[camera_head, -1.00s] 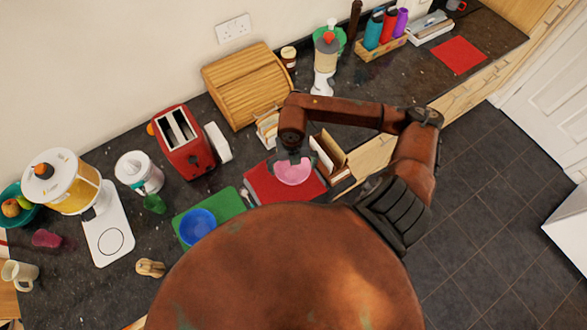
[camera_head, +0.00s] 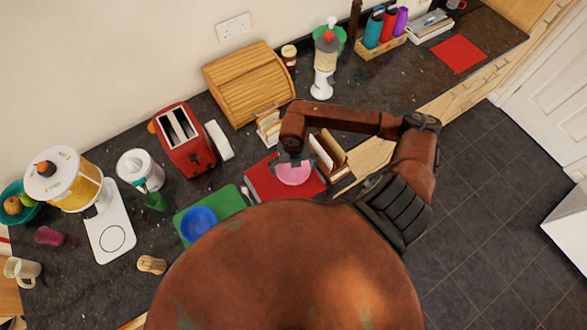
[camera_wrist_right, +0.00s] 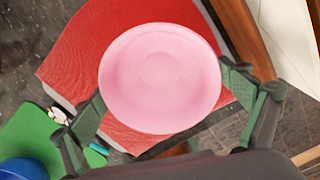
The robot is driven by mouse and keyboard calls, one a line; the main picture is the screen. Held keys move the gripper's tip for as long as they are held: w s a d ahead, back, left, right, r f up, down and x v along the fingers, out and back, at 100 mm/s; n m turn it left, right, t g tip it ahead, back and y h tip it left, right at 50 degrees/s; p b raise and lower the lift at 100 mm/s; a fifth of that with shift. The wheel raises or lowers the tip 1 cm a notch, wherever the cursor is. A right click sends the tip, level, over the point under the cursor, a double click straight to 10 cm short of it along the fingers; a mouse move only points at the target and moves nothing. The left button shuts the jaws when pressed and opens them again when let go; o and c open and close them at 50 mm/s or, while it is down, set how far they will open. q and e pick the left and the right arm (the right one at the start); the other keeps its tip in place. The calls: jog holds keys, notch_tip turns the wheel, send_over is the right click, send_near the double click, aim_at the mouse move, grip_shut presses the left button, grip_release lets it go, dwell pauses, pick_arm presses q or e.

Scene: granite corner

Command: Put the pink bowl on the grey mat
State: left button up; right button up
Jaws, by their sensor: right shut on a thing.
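The pink bowl (camera_head: 294,174) is held by my right gripper (camera_head: 293,162) over the red mat (camera_head: 260,186). In the right wrist view, the bowl (camera_wrist_right: 160,78) sits between the two fingers, which meet its rim on opposite sides. The bowl hides the middle of the red mat (camera_wrist_right: 75,65); I cannot tell how high it is above it. A grey strip (camera_wrist_right: 60,100) shows along the red mat's edge in the wrist view; I cannot tell if it is the grey mat. No separate grey mat is clear. My left gripper is not in view.
A green mat (camera_head: 230,199) with a blue bowl (camera_head: 198,223) lies to the left. A wooden holder (camera_head: 328,155) stands close at the right. The toaster (camera_head: 183,140) and bread box (camera_head: 248,85) stand behind. Another red mat (camera_head: 458,54) lies clear at the far right.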

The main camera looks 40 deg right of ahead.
aim_at(294, 174)
jog(key=shift+s+f, duration=0.15)
jog(key=shift+f, duration=0.25)
jog(key=shift+c, duration=0.6)
jog(key=o, duration=1.7)
jog(key=shift+o, duration=0.2)
jog(key=shift+r, duration=0.1)
jog(key=shift+r, duration=0.2)
notch_tip(294, 174, up, 13)
jog(key=b, duration=0.1)
